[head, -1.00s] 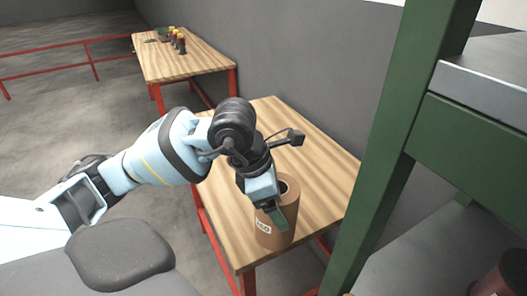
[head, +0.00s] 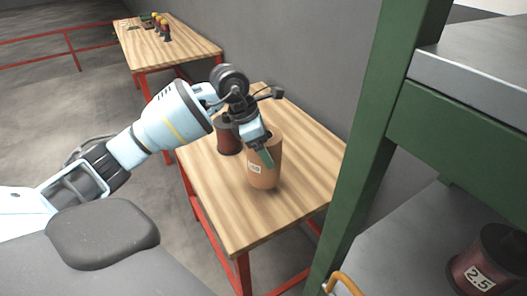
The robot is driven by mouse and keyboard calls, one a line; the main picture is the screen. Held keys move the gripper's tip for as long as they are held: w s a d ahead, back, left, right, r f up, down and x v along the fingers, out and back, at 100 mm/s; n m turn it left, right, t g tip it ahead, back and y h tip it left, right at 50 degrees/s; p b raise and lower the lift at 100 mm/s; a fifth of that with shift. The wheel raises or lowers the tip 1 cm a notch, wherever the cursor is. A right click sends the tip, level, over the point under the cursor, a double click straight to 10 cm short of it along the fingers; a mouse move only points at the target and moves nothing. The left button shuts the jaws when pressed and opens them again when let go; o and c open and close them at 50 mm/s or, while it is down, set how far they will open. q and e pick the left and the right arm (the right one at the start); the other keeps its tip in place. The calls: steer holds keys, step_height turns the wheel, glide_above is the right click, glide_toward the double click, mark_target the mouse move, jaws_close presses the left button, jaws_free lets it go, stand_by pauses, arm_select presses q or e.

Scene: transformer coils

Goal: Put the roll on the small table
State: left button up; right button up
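A brown roll (head: 262,172) with a small white label is at the small wooden table (head: 235,220) with red legs. It is upright, over the middle of the tabletop. I cannot tell whether its base touches the wood. My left gripper (head: 265,152) reaches down onto the roll's upper rim from the left. One green finger lies against the outside of the roll, and the other finger is hidden. The gripper appears shut on the roll's wall. My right gripper is not in view.
A dark red roll (head: 228,138) stands on the table behind the brown one. A green post (head: 375,150) and shelf rise close on the right, with a dark spool (head: 485,262) marked 2.5. Another wooden table (head: 185,48) with small items stands farther back.

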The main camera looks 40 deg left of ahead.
arm_select(q)
steer(key=shift+w+a, duration=0.35)
steer(key=shift+w, duration=0.2)
steer(key=f, duration=0.3)
steer(key=shift+w+a+f, duration=0.15)
steer(key=shift+w+a, duration=0.1)
steer(key=shift+w, duration=0.05)
steer(key=shift+f, duration=0.1)
steer(key=shift+f, duration=0.15)
steer(key=o, duration=1.4)
